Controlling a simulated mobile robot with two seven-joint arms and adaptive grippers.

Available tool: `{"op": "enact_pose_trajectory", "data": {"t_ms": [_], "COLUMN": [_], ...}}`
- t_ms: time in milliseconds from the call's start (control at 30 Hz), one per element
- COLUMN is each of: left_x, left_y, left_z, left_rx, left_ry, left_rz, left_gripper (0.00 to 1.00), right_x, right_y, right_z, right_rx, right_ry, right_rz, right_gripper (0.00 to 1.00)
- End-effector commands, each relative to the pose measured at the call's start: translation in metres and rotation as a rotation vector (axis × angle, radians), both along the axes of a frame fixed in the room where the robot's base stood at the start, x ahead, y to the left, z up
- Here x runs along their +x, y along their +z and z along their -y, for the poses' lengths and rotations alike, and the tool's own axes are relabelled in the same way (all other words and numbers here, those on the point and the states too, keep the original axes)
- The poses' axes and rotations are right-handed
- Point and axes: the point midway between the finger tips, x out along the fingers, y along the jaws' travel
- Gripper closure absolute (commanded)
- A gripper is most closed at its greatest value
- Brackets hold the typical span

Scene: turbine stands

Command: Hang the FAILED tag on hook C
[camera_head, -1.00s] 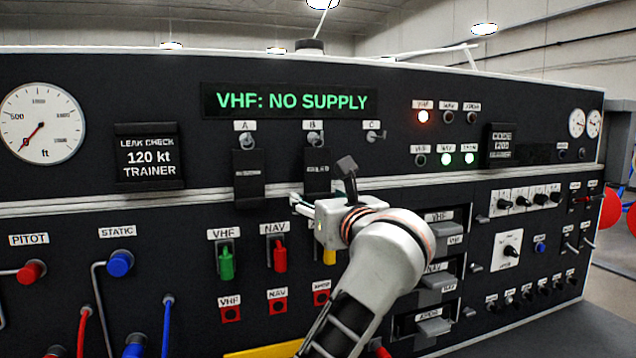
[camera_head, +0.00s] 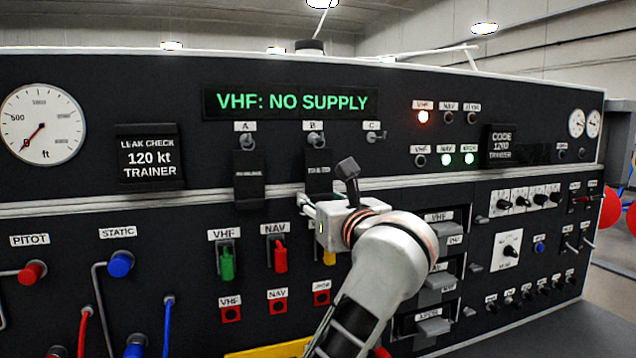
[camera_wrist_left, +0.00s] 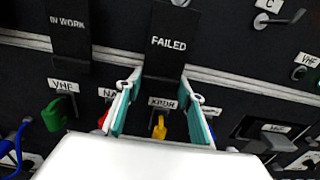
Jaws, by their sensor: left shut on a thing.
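The black FAILED tag (camera_head: 318,178) hangs below hook B (camera_head: 316,141) on the dark panel; its white lettering reads clearly in the left wrist view (camera_wrist_left: 167,44). My left gripper (camera_head: 304,204) is at the tag's lower end, and in the left wrist view its two fingers (camera_wrist_left: 157,88) are on either side of that end, shut on it. Hook C (camera_head: 375,137) is bare, to the right of hook B; it also shows at the upper right of the left wrist view (camera_wrist_left: 279,19). My right gripper is in neither view.
The IN WORK tag (camera_head: 249,188) hangs under hook A (camera_head: 246,142). Below are a green VHF switch (camera_head: 226,262), a red NAV switch (camera_head: 280,258) and a yellow one (camera_wrist_left: 159,128). A pale ledge runs across the panel behind the tags.

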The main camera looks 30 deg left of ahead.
Motion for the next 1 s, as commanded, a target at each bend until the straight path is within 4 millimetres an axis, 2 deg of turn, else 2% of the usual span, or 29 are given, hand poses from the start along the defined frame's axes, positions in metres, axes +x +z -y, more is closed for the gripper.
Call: {"op": "enact_pose_trajectory", "data": {"t_ms": [533,1000], "left_x": [-0.005,-0.021], "left_y": [0.000,0.000], "left_z": [0.006,0.023], "left_rx": [0.000,0.000], "left_ry": [0.000,0.000], "left_rz": [0.000,0.000], "left_gripper": [1.00,1.00], "right_x": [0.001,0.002], "right_y": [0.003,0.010], "right_z": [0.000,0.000], "right_rx": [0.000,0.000], "right_ry": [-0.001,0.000], "right_rz": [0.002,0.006], "right_gripper": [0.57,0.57]}}
